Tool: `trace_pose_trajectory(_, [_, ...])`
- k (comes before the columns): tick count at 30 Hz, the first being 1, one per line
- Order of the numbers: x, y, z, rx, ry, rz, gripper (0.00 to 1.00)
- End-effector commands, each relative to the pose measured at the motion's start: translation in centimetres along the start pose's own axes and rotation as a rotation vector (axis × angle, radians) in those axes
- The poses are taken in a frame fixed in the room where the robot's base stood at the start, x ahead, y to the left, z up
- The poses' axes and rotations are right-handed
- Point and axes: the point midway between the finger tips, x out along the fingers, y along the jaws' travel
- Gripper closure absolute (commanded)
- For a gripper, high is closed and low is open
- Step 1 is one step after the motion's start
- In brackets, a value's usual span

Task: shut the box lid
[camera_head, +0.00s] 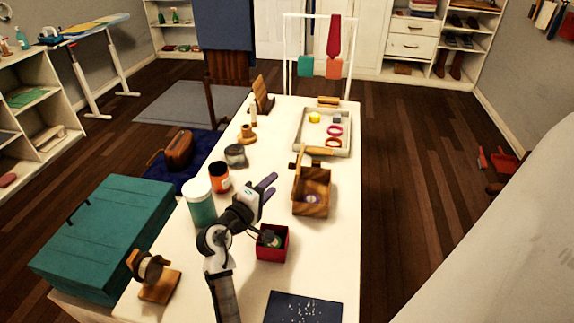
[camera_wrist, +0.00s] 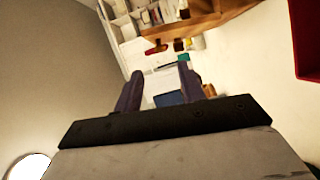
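A wooden box (camera_head: 311,205) stands on the white table, right of the middle in the head view. Its top is open, and a small purple item (camera_head: 313,198) shows inside. A wooden upright part, apparently its raised lid (camera_head: 297,163), stands at its back left. My gripper (camera_head: 273,182) is left of the box, apart from it and above the table, with its dark fingers pointing up and right. In the wrist view the two fingers (camera_wrist: 159,82) are spread with nothing held between them. I cannot surely pick out the box in the wrist view.
A red open box (camera_head: 272,256) with a dark item stands near my arm. A teal-white canister (camera_head: 200,204), an orange jar (camera_head: 219,178) and a grey pot (camera_head: 236,155) stand to the left. A tray (camera_head: 345,149) with small items lies behind the box. A dark sheet (camera_head: 296,308) lies in front.

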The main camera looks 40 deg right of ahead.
Motion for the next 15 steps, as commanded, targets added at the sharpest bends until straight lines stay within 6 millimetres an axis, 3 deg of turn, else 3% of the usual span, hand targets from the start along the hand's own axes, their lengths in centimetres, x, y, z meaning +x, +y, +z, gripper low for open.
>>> trace_pose_trajectory(9, [6.7, 0.3, 0.0, 0.003, 0.000, -0.001, 0.60])
trace_pose_trajectory(15, [8.9, 0.2, -0.1, 0.004, 0.001, 0.000, 0.60])
